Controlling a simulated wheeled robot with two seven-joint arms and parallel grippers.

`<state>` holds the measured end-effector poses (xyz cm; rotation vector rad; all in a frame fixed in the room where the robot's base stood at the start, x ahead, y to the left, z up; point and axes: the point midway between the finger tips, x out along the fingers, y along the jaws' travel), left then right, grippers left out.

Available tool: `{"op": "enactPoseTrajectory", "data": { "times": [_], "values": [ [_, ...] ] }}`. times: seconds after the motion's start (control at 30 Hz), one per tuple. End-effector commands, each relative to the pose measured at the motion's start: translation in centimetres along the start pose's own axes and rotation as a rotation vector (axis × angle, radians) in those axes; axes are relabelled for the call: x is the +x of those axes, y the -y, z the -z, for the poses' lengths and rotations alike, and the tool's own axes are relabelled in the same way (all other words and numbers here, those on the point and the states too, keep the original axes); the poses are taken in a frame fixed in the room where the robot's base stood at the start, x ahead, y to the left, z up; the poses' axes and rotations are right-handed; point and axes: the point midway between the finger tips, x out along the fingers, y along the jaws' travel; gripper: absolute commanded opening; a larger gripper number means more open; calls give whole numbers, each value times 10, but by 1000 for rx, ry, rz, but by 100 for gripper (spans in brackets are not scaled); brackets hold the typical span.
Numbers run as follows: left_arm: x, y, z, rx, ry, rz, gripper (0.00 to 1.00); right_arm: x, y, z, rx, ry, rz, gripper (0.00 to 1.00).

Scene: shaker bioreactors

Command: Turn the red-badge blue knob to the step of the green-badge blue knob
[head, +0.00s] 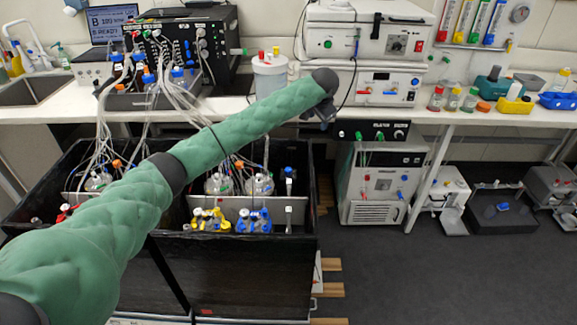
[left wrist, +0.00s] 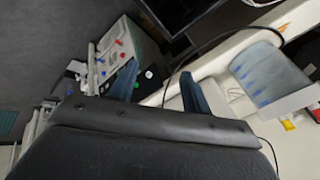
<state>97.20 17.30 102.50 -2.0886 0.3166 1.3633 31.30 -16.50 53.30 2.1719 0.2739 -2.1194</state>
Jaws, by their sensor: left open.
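A white instrument (head: 345,85) in the middle of the stack on the bench carries a red mark, small blue parts (head: 390,91) and a green mark on its front. They are too small to tell which blue knob has which badge. My right gripper is not in view.
Another white instrument (head: 368,35) stands on top of the stack. A black control box (head: 372,131) and a white chiller (head: 378,185) are below bench level. Tubing and a white tub (head: 270,75) are to the left; bottles and trays stand right.

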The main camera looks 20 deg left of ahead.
Motion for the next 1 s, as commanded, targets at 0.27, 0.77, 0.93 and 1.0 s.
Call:
{"op": "enactPoseTrajectory", "data": {
  "times": [0.27, 0.77, 0.93, 1.0],
  "values": [
    [124, 28, -85, -175, 275, -157, 48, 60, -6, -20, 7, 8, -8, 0],
    [163, 20, -113, -385, 360, -319, 48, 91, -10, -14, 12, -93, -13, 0],
    [179, 13, -118, -386, 361, -318, 48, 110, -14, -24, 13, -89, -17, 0],
    [188, 9, -121, -385, 361, -318, 48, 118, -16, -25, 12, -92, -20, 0]
  ]
}}
